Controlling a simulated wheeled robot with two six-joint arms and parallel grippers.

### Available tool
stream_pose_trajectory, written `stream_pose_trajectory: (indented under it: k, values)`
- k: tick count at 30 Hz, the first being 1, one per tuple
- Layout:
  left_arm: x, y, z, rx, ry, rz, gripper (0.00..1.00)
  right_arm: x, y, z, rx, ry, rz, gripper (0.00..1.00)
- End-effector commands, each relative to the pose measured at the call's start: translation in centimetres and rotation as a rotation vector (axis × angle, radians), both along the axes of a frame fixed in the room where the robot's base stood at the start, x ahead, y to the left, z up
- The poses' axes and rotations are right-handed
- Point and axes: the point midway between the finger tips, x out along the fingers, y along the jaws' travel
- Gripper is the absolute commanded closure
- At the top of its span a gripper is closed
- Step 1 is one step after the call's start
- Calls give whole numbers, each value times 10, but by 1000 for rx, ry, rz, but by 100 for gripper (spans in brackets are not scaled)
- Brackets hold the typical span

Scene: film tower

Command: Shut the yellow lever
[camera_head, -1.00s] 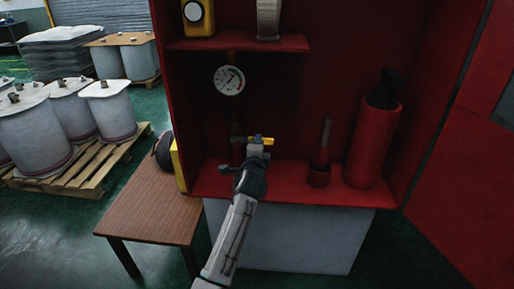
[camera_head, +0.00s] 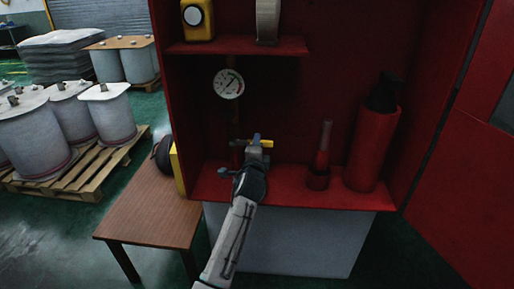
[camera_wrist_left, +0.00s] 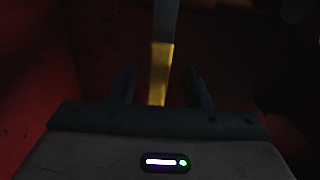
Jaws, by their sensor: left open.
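The yellow lever (camera_head: 264,142) sits on the pipe low at the left inside the red cabinet, below a round gauge. In the head view it lies roughly level, and my gripper hides part of it. My left gripper (camera_head: 256,149) is right at the lever, coming from the front. In the left wrist view the lever (camera_wrist_left: 162,65) runs between the two open fingers, with dark gaps on both sides; the fingers do not appear closed on it. My right gripper is not in view.
The gauge (camera_head: 229,84) hangs above. A bottle-like red item (camera_head: 320,160) and a red cylinder (camera_head: 371,147) stand right on the cabinet floor. A shelf (camera_head: 240,46) is above, the cabinet door (camera_head: 465,170) at right. A wooden table (camera_head: 150,207) is at left.

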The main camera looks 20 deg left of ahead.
Motion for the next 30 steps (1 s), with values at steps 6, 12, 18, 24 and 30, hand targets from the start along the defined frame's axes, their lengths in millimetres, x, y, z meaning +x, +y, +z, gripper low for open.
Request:
stream_pose_trajectory:
  k: [6,12,18,24,30]
  values:
    - [-19,-6,-3,-2,-1,0,56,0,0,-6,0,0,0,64]
    - [-58,-17,-4,-4,0,-1,56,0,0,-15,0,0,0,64]
    - [-90,-27,-2,-4,-1,-1,56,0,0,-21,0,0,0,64]
    - [-103,-30,-1,-1,0,0,56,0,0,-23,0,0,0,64]
    - [-104,-30,0,-1,0,0,56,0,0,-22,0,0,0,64]
